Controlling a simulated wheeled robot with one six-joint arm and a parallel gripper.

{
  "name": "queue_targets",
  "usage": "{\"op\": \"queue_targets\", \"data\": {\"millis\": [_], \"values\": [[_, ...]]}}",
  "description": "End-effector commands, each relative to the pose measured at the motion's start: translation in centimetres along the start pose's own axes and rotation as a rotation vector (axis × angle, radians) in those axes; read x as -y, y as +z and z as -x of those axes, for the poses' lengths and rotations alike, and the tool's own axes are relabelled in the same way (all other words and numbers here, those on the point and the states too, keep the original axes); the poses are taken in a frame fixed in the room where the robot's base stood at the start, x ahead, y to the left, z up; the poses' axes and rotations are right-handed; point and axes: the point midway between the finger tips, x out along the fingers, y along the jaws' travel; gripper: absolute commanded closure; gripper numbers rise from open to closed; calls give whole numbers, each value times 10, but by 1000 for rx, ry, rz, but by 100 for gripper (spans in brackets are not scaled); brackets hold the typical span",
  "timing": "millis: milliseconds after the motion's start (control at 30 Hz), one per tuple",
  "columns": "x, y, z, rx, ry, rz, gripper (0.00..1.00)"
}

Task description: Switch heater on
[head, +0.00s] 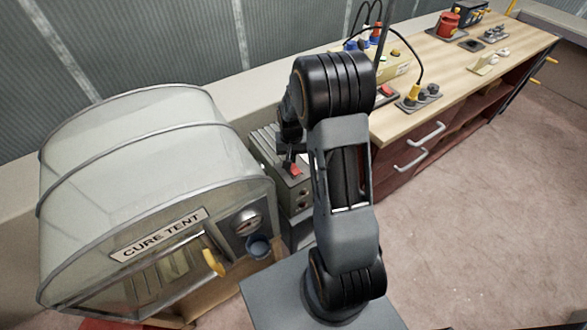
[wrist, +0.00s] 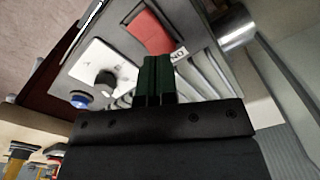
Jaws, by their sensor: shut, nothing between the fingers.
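The heater is a grey ribbed box (head: 301,188) standing between the cure tent and the wooden bench in the head view. My gripper (head: 288,162) is shut and empty, pointing down at the switch. In the wrist view its dark green fingertips (wrist: 157,60) are right at the edge of the red rocker. I cannot tell whether they touch it, or which way the rocker is tilted.
The wooden bench (head: 450,62) with plugs and sockets is at right. A black knob (wrist: 105,82) is near the fingers. Open floor (head: 480,220) lies right.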

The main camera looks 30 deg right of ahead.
Motion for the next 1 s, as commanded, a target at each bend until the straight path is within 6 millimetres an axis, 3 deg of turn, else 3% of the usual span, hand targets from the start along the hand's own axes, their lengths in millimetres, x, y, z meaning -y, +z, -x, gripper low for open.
{"op": "queue_targets", "data": {"millis": [1000], "values": [[0, 0, -12, 0, 0, 0, 100]]}}
